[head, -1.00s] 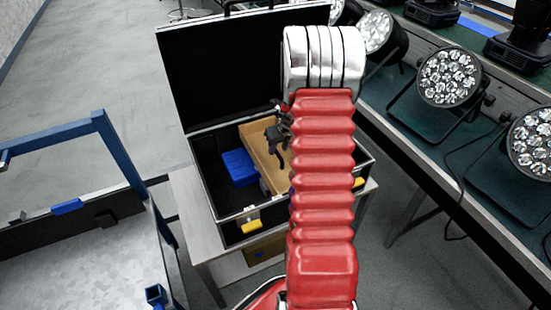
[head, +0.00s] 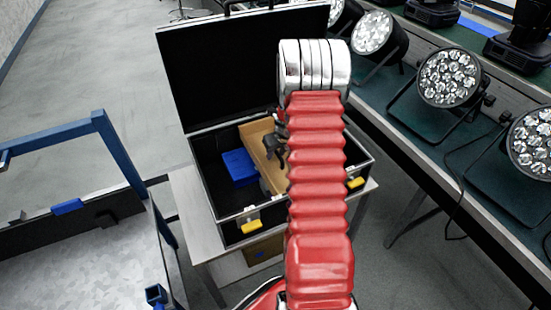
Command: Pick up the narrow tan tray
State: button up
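The narrow tan tray (head: 253,133) lies inside an open black case, to the right of a blue block. My red arm covers its right part. My gripper (head: 262,160) is a small dark shape in front of the tray in the picture, just left of the arm. I cannot tell whether it touches the tray, or whether its fingers are open or shut.
The black case (head: 205,160) has its lid raised at the back and yellow-marked latches at the front. The blue block (head: 240,167) sits inside it. The case stands on a pale table (head: 190,205). Several stage lights (head: 450,77) stand on a bench at right.

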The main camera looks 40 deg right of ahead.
aim_at(276, 151)
jog(key=shift+c, duration=0.6)
grip_shut()
jog(key=shift+r, duration=0.2)
notch_tip(276, 151, up, 10)
jog(key=shift+f, duration=0.15)
dwell(0.9)
